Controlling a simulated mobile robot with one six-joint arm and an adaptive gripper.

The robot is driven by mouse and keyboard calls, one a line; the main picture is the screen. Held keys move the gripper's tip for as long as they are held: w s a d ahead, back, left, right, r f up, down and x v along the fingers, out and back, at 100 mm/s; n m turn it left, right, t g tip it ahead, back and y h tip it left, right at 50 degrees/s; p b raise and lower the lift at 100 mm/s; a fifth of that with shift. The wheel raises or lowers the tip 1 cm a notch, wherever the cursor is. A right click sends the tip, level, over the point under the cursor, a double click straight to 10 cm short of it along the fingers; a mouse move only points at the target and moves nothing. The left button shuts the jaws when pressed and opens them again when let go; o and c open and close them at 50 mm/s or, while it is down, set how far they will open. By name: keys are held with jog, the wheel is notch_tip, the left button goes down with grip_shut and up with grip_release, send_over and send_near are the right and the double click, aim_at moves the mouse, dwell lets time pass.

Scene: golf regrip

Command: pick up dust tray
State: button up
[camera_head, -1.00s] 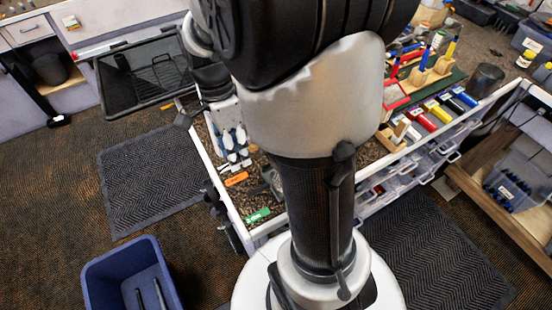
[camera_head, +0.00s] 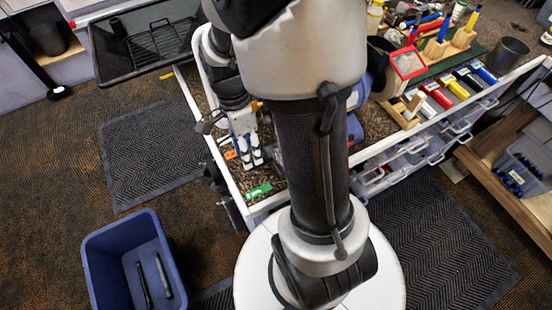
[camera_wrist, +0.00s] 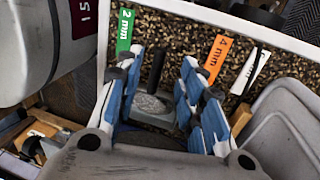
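I cannot tell for certain which thing is the dust tray. A small grey, speckled flat piece (camera_wrist: 150,104) with an upright black handle (camera_wrist: 156,68) shows in the wrist view between my fingers and may be it. It sits low on the brown granular bench surface, its near part hidden by my gripper. My gripper (camera_wrist: 162,60) is open, with blue-and-white fingers on the left and right of the handle. In the head view my gripper (camera_head: 250,161) points down over the bench's near left corner. No grip on the piece shows.
A green "2 mm" label (camera_wrist: 125,32) and an orange "4 mm" label (camera_wrist: 216,58) lie near the fingers. The bench has a raised white rim (camera_wrist: 205,13). A black tray with a wire rack (camera_head: 118,72) is at upper left. A blue bin (camera_head: 95,249) stands on the floor.

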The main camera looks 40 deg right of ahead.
jog(key=f+b, duration=0.1)
jog(key=f, duration=0.1)
jog(key=s+f+b, duration=0.1)
jog(key=f, duration=0.2)
jog(key=shift+a+f+b, duration=0.1)
jog(key=shift+a+b, duration=0.05)
jog(key=shift+b, duration=0.15)
grip_shut()
